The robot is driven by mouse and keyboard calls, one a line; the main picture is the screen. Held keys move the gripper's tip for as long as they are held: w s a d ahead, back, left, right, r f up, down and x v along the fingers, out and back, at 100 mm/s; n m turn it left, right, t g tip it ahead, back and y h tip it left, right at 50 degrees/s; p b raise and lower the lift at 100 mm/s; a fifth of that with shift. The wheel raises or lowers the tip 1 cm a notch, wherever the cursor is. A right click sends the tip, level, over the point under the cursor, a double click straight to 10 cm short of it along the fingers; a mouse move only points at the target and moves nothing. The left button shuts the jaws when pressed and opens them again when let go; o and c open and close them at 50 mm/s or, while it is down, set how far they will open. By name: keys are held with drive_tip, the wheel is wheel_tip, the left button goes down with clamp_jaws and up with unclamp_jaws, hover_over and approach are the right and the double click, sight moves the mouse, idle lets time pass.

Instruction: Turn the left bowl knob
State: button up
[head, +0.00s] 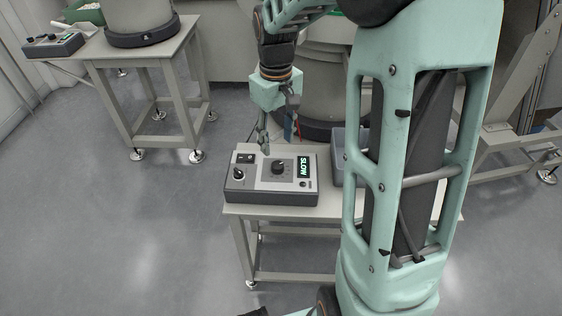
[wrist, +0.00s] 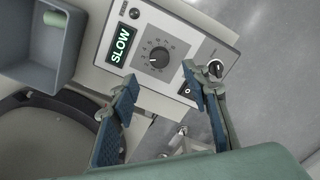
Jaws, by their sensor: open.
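A grey control box (head: 238,198) with a lit green SLOW display (head: 304,167) stands on a light table in the head view. Its round black dial knob (head: 278,167) is in the middle of the panel. My gripper (head: 277,142) is open and empty, pointing down above the back of this box. In the wrist view the dial knob (wrist: 159,57) appears just beyond the gap between my open fingertips (wrist: 160,79). I see no contact with it. A second control box (head: 52,45) stands on the far-left table beside another bowl feeder (head: 142,18); its knob is too small to make out.
A smaller knob (wrist: 215,68) and a black switch (wrist: 186,90) sit on the same panel, near one fingertip. A grey bin (wrist: 50,40) stands beside the box. A bowl feeder (head: 310,85) rises behind it. The floor in front is clear.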

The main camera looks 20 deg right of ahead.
sight(278, 164)
wheel_tip(278, 164, down, 8)
drive_tip(key=shift+f+b, duration=0.2)
drive_tip(key=shift+b, duration=0.8)
drive_tip(key=c, duration=1.2)
drive_tip(key=shift+o, duration=0.2)
drive_tip(key=shift+m, duration=0.3)
drive_tip(key=m+p, duration=0.2)
drive_tip(key=m, duration=0.3)
drive_tip(key=shift+r, duration=0.1)
drive_tip(key=m+p, duration=0.2)
drive_tip(key=m, duration=0.4)
